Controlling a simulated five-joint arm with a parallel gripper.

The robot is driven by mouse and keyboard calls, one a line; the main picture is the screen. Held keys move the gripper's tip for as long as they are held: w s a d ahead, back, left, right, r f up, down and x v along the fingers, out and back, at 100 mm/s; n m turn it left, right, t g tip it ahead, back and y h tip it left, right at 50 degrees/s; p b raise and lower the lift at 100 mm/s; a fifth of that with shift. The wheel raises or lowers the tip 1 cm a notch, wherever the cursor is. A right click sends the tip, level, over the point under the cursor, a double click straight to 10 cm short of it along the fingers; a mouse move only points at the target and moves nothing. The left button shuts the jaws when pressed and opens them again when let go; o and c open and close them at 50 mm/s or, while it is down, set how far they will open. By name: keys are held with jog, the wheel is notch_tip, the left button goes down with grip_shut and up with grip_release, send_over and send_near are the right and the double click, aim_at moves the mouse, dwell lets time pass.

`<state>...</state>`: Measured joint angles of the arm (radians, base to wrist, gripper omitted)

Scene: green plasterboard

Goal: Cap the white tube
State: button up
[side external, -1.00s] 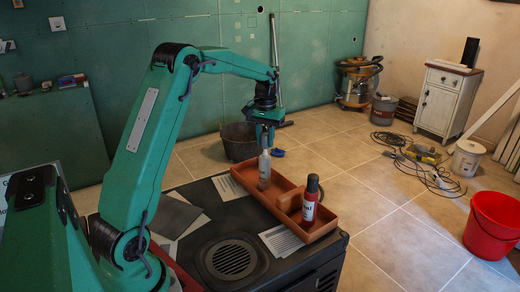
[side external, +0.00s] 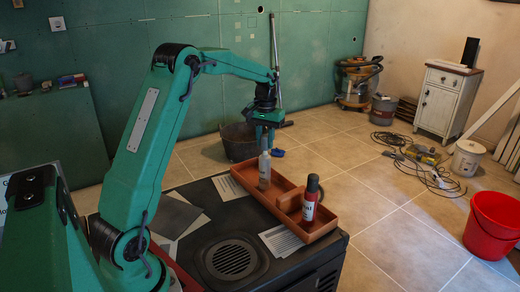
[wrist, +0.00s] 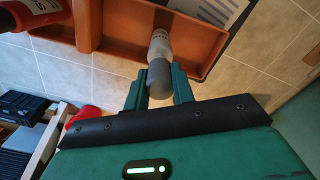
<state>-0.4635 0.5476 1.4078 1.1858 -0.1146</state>
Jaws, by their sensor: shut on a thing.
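The white tube (side external: 264,178) stands upright in the left compartment of the orange-brown tray (side external: 325,231), and it also shows in the wrist view (wrist: 160,46). A grey cap (wrist: 159,77) is between the fingers of my gripper (wrist: 159,92), which is shut on it. The cap sits in line with the tube's upper end and looks to touch it; I cannot tell how firmly it is seated. In the side view my gripper (side external: 265,143) is directly above the tube, and its fingers partly hide the tube's top.
A red tube (side external: 309,208) with a dark cap stands in the tray's right compartment, beyond a divider (side external: 290,200). The tray lies on a dark worktop with paper sheets (side external: 282,243) and a round vent (side external: 230,258). A red bucket (side external: 492,228) stands on the floor.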

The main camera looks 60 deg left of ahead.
jog(key=shift+f, duration=1.35)
dwell(1.9)
jog(key=o, duration=1.5)
jog(key=shift+r, duration=0.15)
jog(key=shift+r, duration=3.4)
grip_shut()
